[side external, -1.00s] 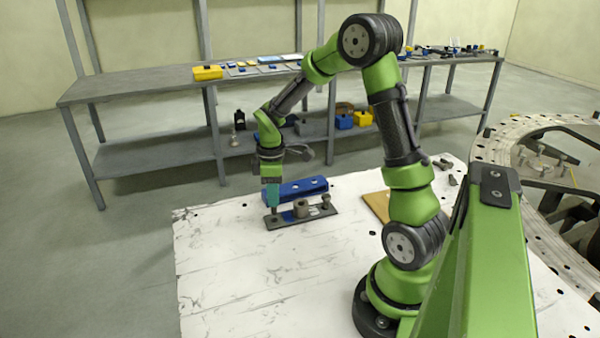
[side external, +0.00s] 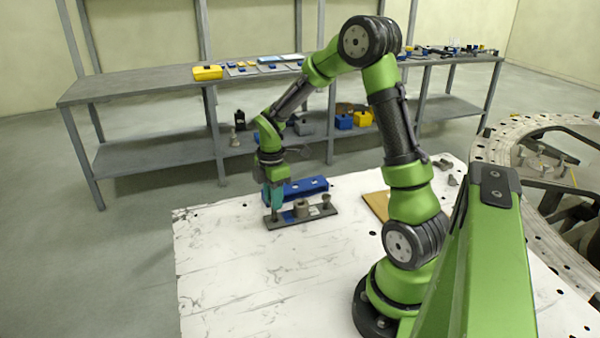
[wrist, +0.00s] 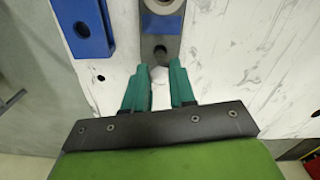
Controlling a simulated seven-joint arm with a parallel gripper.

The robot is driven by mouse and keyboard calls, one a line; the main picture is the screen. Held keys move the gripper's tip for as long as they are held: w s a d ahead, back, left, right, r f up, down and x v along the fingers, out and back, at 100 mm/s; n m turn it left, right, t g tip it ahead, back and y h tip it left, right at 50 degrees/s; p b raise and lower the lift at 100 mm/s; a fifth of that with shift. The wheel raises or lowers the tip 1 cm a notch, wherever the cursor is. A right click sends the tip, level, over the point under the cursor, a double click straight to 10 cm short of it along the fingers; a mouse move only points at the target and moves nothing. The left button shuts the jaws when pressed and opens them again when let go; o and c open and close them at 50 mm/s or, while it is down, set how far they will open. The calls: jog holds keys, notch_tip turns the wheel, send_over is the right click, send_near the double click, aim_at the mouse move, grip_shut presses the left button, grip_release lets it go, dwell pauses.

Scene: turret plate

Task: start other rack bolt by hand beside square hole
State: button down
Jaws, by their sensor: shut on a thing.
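My gripper (side external: 273,208) is at the left end of a dark flat plate (side external: 285,221) on the white table. In the wrist view its two teal fingers (wrist: 160,78) are shut on a small pale round piece (wrist: 159,75), which looks like a bolt head. A dark hole (wrist: 160,51) shows in the plate just beyond the fingertips; its shape is too small to tell. Past it is a round boss (wrist: 163,5), also seen in the side view (side external: 301,208). Another bolt (side external: 326,201) stands upright at the plate's right end. The held bolt's lower part is hidden.
A blue block with holes (side external: 306,186) lies just behind the plate, left of my fingers in the wrist view (wrist: 84,28). A tan board (side external: 376,203) lies to the right. The white table's front left is clear. Shelves stand behind.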

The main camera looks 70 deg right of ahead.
jog(key=n, duration=0.3)
jog(key=shift+n, duration=0.3)
jog(key=n, duration=0.4)
jog(key=shift+n, duration=0.4)
jog(key=n, duration=0.7)
jog(key=shift+f, duration=0.9)
dwell(1.2)
jog(key=shift+f+m, duration=0.1)
jog(key=shift+m, duration=1.2)
